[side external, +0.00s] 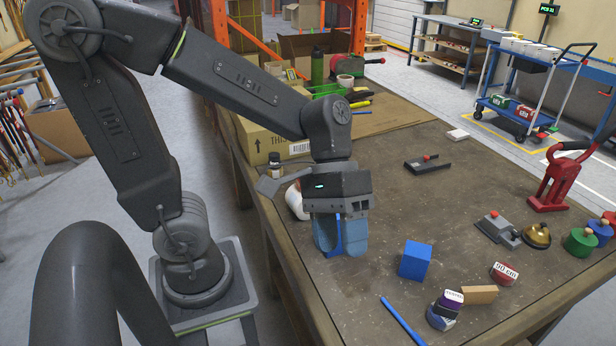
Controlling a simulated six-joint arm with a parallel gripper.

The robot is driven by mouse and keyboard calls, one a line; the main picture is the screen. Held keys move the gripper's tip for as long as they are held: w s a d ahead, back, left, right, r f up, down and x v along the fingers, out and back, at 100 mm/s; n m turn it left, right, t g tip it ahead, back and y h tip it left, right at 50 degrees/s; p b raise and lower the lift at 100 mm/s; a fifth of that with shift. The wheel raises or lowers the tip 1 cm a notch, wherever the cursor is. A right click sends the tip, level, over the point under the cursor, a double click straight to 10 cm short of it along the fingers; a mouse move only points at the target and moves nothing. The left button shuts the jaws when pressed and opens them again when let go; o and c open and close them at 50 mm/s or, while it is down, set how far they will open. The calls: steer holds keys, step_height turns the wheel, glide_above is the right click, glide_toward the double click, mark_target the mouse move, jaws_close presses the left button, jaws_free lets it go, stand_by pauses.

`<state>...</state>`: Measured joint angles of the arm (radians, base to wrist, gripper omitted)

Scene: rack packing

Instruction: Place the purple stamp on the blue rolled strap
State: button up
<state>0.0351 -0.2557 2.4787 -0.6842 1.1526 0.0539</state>
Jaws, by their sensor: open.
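A small purple block with a white label (452,297), which looks like the purple stamp, is near the front right of the table. It appears to rest on top of the blue rolled strap (439,320), slightly tilted; the exact contact is too small to tell. The strap is a low round roll with a pale label, partly covered by the block. My gripper (341,250) is at left centre, pointing down low over the table, with its blue fingers open. It is apart from both, well to their left. I see no object clearly held between the fingers.
A blue cube (415,261) stands between my gripper and the strap. A blue pen-like stick (402,320), a tan block (480,295) and a red roll (504,273) lie close by. A red press (560,178) and several stamps stand right. The table's middle is mostly clear.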

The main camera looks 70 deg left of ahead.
steer(key=a+r+m+t+y, duration=0.3)
steer(key=a+r+t+y, duration=0.1)
steer(key=a+t+y, duration=0.3)
steer(key=s+a, duration=0.1)
steer(key=a, duration=0.1)
steer(key=shift+a+r, duration=0.15)
steer(key=shift+a, duration=0.2)
stand_by(0.7)
